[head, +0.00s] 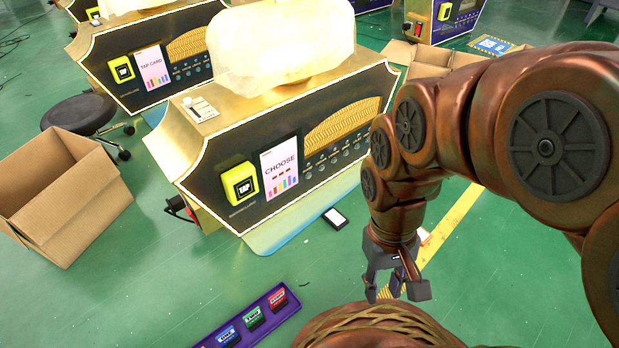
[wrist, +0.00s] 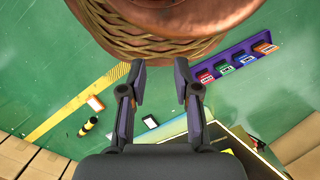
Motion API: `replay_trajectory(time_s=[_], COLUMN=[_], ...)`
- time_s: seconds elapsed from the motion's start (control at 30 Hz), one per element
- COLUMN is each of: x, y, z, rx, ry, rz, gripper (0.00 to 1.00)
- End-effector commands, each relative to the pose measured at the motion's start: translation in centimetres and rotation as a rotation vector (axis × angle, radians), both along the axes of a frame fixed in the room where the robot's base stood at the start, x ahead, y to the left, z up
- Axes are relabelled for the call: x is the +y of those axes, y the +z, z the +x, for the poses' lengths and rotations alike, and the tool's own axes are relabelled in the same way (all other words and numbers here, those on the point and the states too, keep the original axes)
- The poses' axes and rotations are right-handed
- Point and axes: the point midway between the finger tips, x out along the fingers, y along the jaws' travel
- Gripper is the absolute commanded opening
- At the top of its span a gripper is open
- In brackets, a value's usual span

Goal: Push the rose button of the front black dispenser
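The front black dispenser (head: 240,215) has a gold body and a black front panel, left of centre in the head view. Its screen (head: 280,170) reads CHOOSE, beside a yellow TAP reader (head: 240,185). A row of small round buttons (head: 333,159) runs along the right of the panel below a gold grille. Their labels are too small to read, so I cannot tell which is rose. My gripper (head: 395,291) is open and empty, apart from the panel, to the lower right of it. Its two spread fingers also show in the wrist view (wrist: 159,80).
A purple tray (head: 205,341) with coloured cards lies at lower left. A small black-and-white object (head: 335,218) lies before the dispenser. An open cardboard box (head: 60,195) and a black stool (head: 78,113) stand left. Another dispenser (head: 135,70) stands behind. Green floor before the panel is mostly clear.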

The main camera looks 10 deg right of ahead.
Motion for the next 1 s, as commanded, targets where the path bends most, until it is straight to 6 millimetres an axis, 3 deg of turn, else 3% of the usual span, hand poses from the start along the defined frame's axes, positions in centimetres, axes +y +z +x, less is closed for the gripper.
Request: replay_trajectory(time_s=[0.27,1.0], x=[0.00,0.00], y=[-0.03,-0.02], z=[0.00,0.00], rx=[0.000,0.000], ry=[0.000,0.000], rz=[0.000,0.000], gripper=[0.00,0.00])
